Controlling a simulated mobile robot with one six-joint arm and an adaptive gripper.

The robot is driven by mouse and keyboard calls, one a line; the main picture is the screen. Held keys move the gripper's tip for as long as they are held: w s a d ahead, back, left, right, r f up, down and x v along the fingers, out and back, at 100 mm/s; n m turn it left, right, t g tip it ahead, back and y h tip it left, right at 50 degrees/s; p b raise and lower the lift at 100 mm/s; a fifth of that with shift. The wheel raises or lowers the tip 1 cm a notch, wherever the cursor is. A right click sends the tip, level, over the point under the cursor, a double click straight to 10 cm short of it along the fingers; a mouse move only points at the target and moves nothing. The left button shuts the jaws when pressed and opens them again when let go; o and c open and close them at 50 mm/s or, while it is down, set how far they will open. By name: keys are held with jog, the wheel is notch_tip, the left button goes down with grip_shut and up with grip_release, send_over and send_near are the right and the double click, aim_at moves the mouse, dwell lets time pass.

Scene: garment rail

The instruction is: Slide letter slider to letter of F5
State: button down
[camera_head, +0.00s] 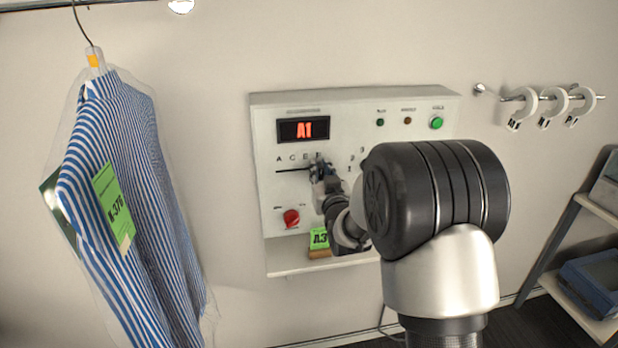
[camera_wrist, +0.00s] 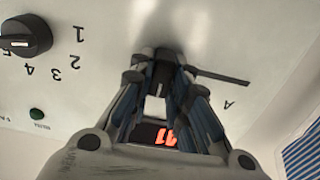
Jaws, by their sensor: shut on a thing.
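The white control panel (camera_head: 355,110) on the wall has a lit red display (camera_head: 303,129) reading A1. A dark horizontal slot (camera_head: 292,171) runs under a row of letters starting with A at the left. My gripper (camera_head: 322,172) is at the slot, right of the A, near the last letters visible. In the wrist view my gripper (camera_wrist: 160,72) is shut on the dark letter slider (camera_wrist: 165,54), mostly hidden between the fingertips. The exact letter under it is hidden. The black number dial (camera_wrist: 25,38) sits beside the numbers 1 to 5.
A red knob (camera_head: 291,217) is low on the panel; a green button (camera_head: 436,122) is top right. A green A3 tag (camera_head: 319,238) stands on the panel's ledge. A striped shirt (camera_head: 130,190) hangs at left. Rings (camera_head: 553,106) hang on a rail at right, above a shelf (camera_head: 590,270).

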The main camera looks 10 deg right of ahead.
jog(key=shift+d, duration=0.35)
jog(key=shift+a, duration=0.1)
jog(key=c, duration=1.5)
grip_release()
jog(key=shift+s, duration=0.15)
jog(key=s, duration=1.1)
jog(key=shift+s, duration=0.35)
